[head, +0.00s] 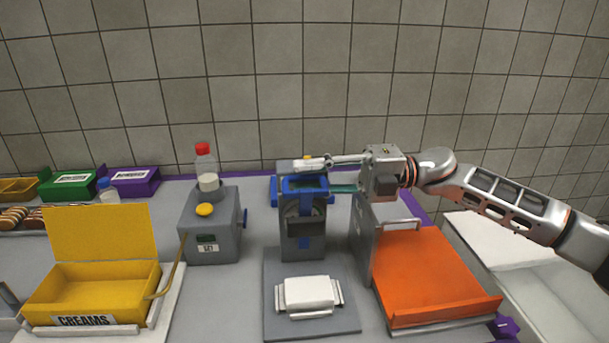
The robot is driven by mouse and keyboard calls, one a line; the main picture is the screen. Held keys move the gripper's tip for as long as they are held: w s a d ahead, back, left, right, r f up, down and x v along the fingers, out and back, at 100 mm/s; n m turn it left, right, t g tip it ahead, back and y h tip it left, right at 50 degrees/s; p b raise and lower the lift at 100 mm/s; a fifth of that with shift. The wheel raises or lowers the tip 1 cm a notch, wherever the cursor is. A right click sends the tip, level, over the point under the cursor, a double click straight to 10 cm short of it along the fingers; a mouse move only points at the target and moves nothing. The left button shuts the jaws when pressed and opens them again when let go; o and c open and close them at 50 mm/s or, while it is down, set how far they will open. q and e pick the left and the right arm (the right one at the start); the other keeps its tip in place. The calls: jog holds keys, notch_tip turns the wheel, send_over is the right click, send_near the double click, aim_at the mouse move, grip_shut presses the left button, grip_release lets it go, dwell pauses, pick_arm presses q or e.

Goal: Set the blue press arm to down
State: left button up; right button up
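The grey press (303,238) stands upright at the centre. Its blue press arm (288,186) is a blue frame at the top, partly hidden by my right gripper. A blue strip also runs down the press's front. My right gripper (322,174) reaches in from the right at the press's top. Its pale upper finger lies just above the blue frame, and a teal finger-like part shows lower, with a gap between them. It looks open; contact with the blue arm cannot be told. My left gripper is not in view.
A white block (309,293) rests on a grey plate (346,328) before the press. An orange tray (432,273) with an upright grey panel (361,238) stands right. A grey dispenser (210,233) and yellow CREAMS box (95,275) stand left. A tiled wall is behind.

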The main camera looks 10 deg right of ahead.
aim_at(308, 200)
jog(key=shift+a, duration=0.5)
grip_shut()
jog(key=shift+s+f+n, duration=0.2)
jog(key=shift+s+n, duration=0.25)
jog(key=shift+s, duration=0.45)
jog(key=shift+s+f+n, duration=0.2)
jog(key=shift+s+n, duration=0.3)
jog(key=shift+s, duration=0.45)
jog(key=shift+s+f+n, duration=0.2)
jog(key=shift+s+n, duration=0.25)
jog(key=shift+s, duration=0.45)
jog(key=shift+s+f+p, duration=0.2)
jog(key=shift+s+p, duration=0.1)
jog(key=shift+s, duration=0.1)
grip_release()
jog(key=shift+d, duration=0.1)
